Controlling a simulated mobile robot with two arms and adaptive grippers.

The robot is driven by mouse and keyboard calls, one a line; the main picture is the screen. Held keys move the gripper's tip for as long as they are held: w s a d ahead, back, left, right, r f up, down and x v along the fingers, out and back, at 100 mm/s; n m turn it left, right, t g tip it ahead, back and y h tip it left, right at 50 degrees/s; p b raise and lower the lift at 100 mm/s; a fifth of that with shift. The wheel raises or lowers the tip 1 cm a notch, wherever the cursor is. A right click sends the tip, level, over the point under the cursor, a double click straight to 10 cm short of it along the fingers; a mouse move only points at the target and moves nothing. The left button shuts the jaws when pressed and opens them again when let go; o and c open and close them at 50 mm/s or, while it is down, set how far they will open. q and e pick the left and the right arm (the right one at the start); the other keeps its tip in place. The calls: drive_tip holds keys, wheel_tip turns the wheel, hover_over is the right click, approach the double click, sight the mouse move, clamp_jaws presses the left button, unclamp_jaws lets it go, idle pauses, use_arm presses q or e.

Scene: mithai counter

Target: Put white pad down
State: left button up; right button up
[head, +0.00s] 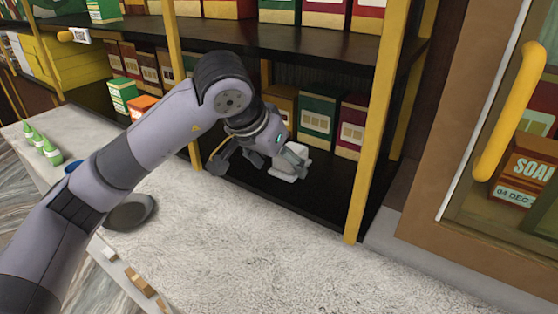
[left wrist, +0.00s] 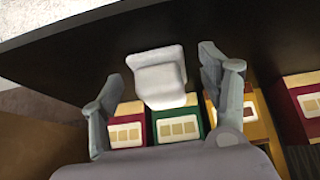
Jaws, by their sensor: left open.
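The white pad (head: 289,162) is on the dark lower shelf, in front of the boxes, close to my left gripper (head: 262,160). In the left wrist view the white pad (left wrist: 160,78) is between the two spread fingers, with a visible gap on each side. My left gripper is open around it and does not appear to touch it. In the head view a finger partly covers the pad. My right gripper is not in view.
A row of boxes, including a green one (head: 318,112), stands behind the pad. A yellow post (head: 374,120) rises to the right. The pale counter (head: 250,240) in front is mostly clear.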

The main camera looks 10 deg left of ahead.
use_arm(q)
drive_tip(key=shift+r, duration=0.15)
drive_tip(key=shift+s+a+r, duration=0.1)
drive_tip(key=shift+s+r, duration=0.1)
drive_tip(key=shift+r, duration=0.1)
drive_tip(key=b+v, duration=0.3)
drive_tip(key=v, duration=0.8)
drive_tip(key=shift+s, duration=0.1)
